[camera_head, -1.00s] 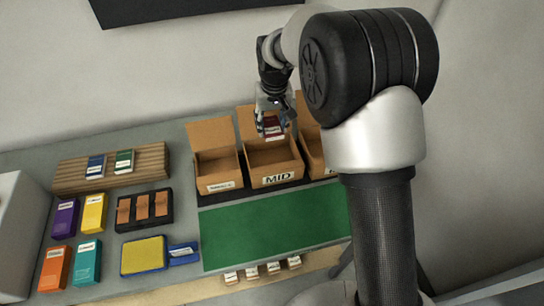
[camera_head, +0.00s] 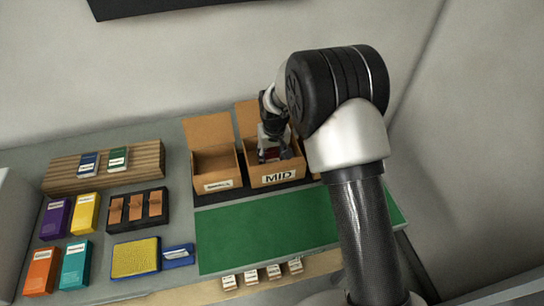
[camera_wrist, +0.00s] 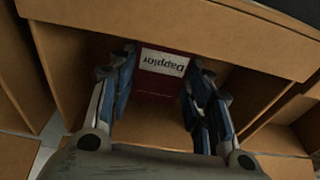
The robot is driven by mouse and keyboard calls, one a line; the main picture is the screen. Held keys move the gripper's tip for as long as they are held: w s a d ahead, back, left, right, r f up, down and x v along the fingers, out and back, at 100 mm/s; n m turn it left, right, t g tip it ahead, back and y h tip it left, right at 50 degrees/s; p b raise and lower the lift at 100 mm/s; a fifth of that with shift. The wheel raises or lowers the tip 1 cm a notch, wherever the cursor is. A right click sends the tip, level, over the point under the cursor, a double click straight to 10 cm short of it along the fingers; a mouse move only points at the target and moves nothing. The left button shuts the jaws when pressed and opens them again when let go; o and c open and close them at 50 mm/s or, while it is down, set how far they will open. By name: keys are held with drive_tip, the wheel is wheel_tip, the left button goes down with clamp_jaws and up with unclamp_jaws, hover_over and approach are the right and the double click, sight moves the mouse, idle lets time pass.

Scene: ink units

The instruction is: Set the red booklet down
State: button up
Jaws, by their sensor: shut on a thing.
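The red booklet (camera_wrist: 158,80) has a white label reading "Dapplor", upside down in the wrist view. It is between the blue-padded fingers of my gripper (camera_wrist: 160,100), which is shut on it. In the head view my gripper (camera_head: 273,150) reaches down into the cardboard box marked MID (camera_head: 277,178), and a bit of the red booklet (camera_head: 268,155) shows there. The box walls surround the booklet in the wrist view. I cannot tell whether the booklet touches the box floor.
An open cardboard box (camera_head: 217,185) stands just left, and another is mostly hidden behind my arm. A green mat (camera_head: 270,228) lies clear in front. Colored boxes, a black tray (camera_head: 112,220) and a wooden rack (camera_head: 65,178) are at the left.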

drive_tip(key=shift+r, duration=0.1)
drive_tip(key=o, duration=1.1)
drive_tip(key=shift+c, duration=0.2)
wheel_tip(320, 180, up, 12)
drive_tip(key=s+p, duration=0.2)
drive_tip(key=p, duration=0.1)
drive_tip(key=shift+d, duration=0.3)
drive_tip(key=s+d+r+m+t, duration=0.1)
drive_tip(key=s+d+r, duration=0.45)
drive_tip(key=r, duration=0.25)
drive_tip(key=s+d+r, duration=0.4)
drive_tip(key=s+r, duration=0.3)
drive_tip(key=r, duration=0.1)
drive_tip(key=s+d+r+m+t, duration=0.1)
drive_tip(key=s+d, duration=0.2)
drive_tip(key=s, duration=0.6)
drive_tip(key=s+d+r+m, duration=0.1)
drive_tip(key=s+d, duration=0.2)
drive_tip(key=s, duration=0.7)
drive_tip(key=shift+s+t+h, duration=0.25)
drive_tip(key=shift+t+h, duration=0.05)
drive_tip(key=shift+t, duration=0.1)
